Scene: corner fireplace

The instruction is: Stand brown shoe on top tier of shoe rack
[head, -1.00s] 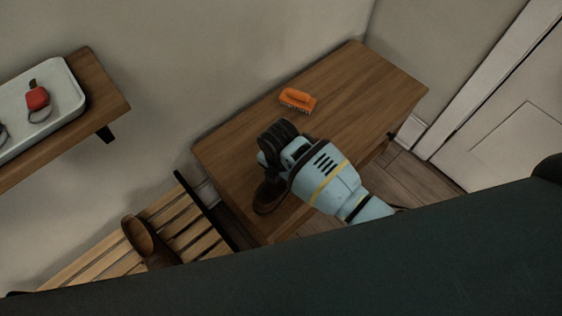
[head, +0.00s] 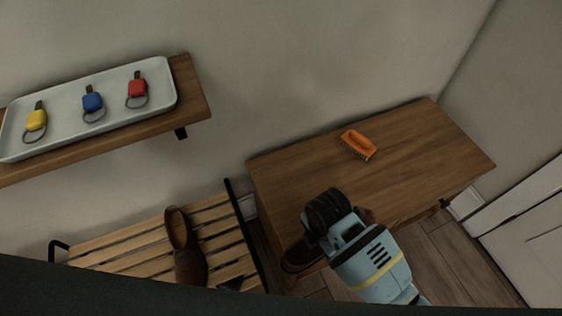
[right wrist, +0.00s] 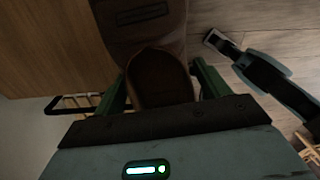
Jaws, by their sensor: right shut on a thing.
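A brown shoe (head: 300,257) is in my right gripper (head: 322,232), by the near left corner of the wooden table. In the right wrist view the shoe (right wrist: 160,82) sits between the two green fingers, which are shut on it; its far end runs out of the picture. The shoe rack (head: 125,245) has wooden slats and black rails and stands left of the table. Another brown shoe (head: 186,250) stands on its top slats, with bare slats on both sides. A bluish arm part, perhaps my left gripper (right wrist: 220,42), shows in the right wrist view; its fingers are unclear.
A wall shelf (head: 190,100) at upper left carries a grey tray (head: 60,112) with yellow, blue and red key fobs. A dark edge covers the bottom of the head view. A door is at right.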

